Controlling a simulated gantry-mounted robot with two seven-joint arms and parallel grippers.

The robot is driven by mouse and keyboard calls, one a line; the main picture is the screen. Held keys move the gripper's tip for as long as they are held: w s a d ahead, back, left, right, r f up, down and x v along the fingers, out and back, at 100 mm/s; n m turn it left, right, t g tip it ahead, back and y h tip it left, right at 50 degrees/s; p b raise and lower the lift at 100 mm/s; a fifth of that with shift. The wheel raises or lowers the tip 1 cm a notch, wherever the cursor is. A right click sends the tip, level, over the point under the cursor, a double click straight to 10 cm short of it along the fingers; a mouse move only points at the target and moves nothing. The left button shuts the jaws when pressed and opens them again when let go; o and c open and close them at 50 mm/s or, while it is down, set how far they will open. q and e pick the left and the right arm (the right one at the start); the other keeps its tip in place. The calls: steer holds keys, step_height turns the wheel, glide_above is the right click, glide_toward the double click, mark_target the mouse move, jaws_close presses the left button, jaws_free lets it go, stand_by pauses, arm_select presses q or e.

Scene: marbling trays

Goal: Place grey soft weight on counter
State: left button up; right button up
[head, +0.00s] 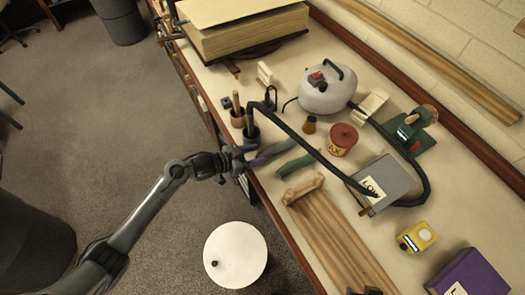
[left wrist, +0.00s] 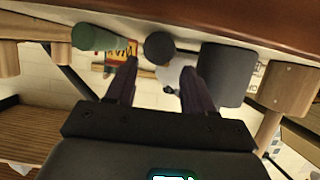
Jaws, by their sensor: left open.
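The grey soft weight (head: 273,152) lies on the counter (head: 262,178) at its front edge, with one end towards my left gripper. My left gripper (head: 242,158) is open and empty at the counter's edge, just short of the weight. In the left wrist view the weight's round dark end (left wrist: 158,46) shows beyond and between the open fingertips (left wrist: 159,68), apart from them; the rest of the weight is hidden behind that end. A dark piece at the bottom edge of the head view may be my right gripper, too cut off to tell.
A green soft weight (head: 295,165) lies beside the grey one. A dark cup (head: 251,133) stands close on the other side. A white stool (head: 235,252) stands on the floor.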

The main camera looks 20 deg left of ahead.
arm_select(q)
steer(key=p+v, duration=0.1)
steer(key=v, duration=0.7)
arm_select(e)
steer(key=shift+a+r, duration=0.15)
steer(key=shift+r, duration=0.65)
steer(key=shift+w, duration=0.1)
arm_select(q)
steer(key=s+d+n+g+y, duration=0.2)
steer(key=s+n+g+y, duration=0.4)
steer(key=s, duration=1.9)
steer(key=y, duration=0.2)
steer(key=shift+d+r+g+y, duration=0.2)
steer(key=shift+r+g+y, duration=0.1)
steer(key=shift+g, duration=0.1)
step_height(320, 180, up, 33)
steer(key=p, duration=3.3)
steer(key=shift+r, duration=0.15)
arm_select(e)
step_height(320, 180, up, 33)
steer(key=shift+r, duration=0.15)
